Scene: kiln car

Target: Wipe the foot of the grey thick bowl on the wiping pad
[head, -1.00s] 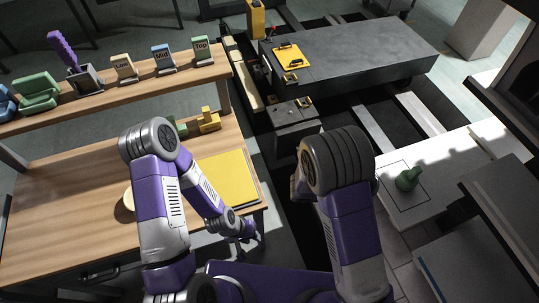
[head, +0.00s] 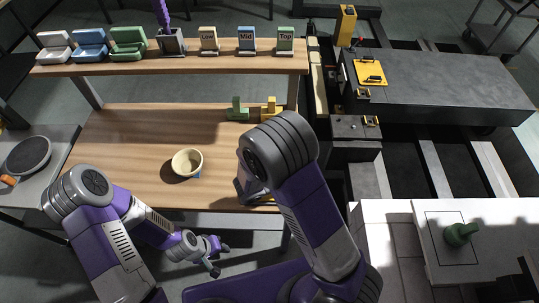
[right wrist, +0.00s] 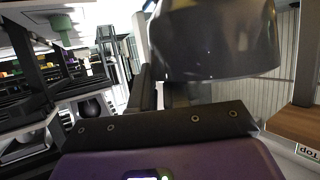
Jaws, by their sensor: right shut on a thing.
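A dark grey, smooth-walled body, seemingly the grey thick bowl (right wrist: 215,42), fills the upper middle of the right wrist view. My right gripper (right wrist: 158,82) is shut on it; its fingers are only partly visible. In the head view my right arm hides most of this gripper and the bowl. A dark round disc, probably the wiping pad (head: 28,155), lies on a grey side stand at the far left, well away from the bowl. My left gripper (head: 217,257) is open and empty in front of the table's front edge.
A cream bowl (head: 187,162) stands on the wooden table (head: 130,135). Green and yellow blocks (head: 237,110) stand near its back right. A shelf (head: 190,66) behind carries labelled stands and coloured holders. A green piece (head: 462,234) stands on a white slab at right. The table's left half is clear.

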